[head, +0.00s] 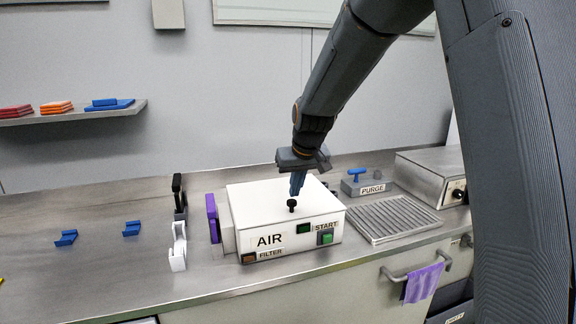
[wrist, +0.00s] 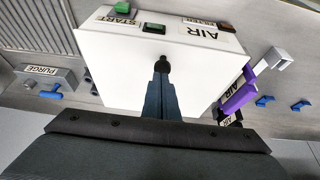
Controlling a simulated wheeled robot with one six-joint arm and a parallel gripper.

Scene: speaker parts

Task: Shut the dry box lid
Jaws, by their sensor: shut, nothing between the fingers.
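A white box (head: 270,216) labelled AIR stands on the steel bench. Its flat white top (wrist: 110,60) looks level and down on the body, with no gap visible. A small black knob (head: 292,204) stands up from the top near the front edge; it also shows in the wrist view (wrist: 162,64). My gripper (head: 297,188) points down just above and behind the knob, its blue fingers together and empty. In the wrist view the fingertips (wrist: 161,82) overlap the knob's lower part; I cannot tell whether they touch it.
A purple panel (head: 213,218) and a white holder (head: 179,246) stand left of the box. A ribbed tray (head: 393,219), a PURGE block (head: 366,187) with a blue handle and a steel unit (head: 430,174) stand right. Small blue clips (head: 66,238) lie on the left bench.

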